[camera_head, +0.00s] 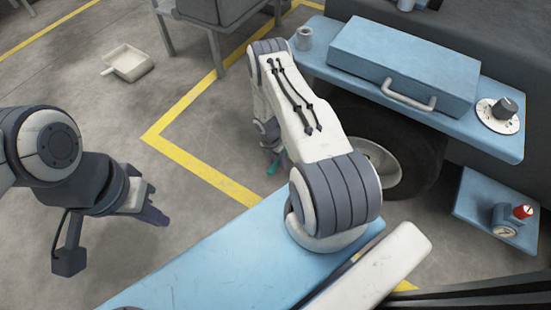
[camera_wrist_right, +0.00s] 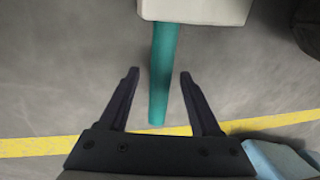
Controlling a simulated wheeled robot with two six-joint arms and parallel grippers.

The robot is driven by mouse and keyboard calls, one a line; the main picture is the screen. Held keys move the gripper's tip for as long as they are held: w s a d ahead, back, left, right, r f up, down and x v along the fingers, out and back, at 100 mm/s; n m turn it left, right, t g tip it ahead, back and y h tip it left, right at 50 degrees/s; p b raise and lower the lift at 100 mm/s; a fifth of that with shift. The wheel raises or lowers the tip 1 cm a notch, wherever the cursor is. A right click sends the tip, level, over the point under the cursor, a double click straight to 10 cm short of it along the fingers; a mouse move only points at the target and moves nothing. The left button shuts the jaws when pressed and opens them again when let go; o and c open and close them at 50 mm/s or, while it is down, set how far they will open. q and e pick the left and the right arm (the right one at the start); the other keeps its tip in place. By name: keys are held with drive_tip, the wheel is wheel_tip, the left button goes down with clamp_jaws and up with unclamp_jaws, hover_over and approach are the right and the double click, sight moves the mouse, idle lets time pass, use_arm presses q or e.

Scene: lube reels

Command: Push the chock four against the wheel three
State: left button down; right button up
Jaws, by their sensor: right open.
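The chock shows in the right wrist view as a pale beige block (camera_wrist_right: 195,10) at the top edge, with a teal handle (camera_wrist_right: 163,105) reaching down from it. My right gripper (camera_wrist_right: 159,74) is open, with the handle between its two fingers and gaps on both sides. In the head view the teal handle (camera_head: 275,165) shows beside my right arm, which hides the block. A wheel (camera_head: 385,170) with a pale hub sits under the blue bench, partly behind that arm. My left gripper (camera_head: 150,203) hangs above the floor at left; its finger gap is unclear.
The blue bench (camera_head: 500,135) carries a blue case (camera_head: 400,60), a grey cup (camera_head: 304,38) and a dial (camera_head: 498,113). A lower blue shelf (camera_head: 480,205) holds a gauge (camera_head: 505,220). A white dustpan-like tray (camera_head: 127,63) lies far left. Yellow lines (camera_head: 190,165) mark open floor.

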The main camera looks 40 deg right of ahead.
drive_tip(key=shift+f, duration=0.3)
clamp_jaws()
idle(1.3)
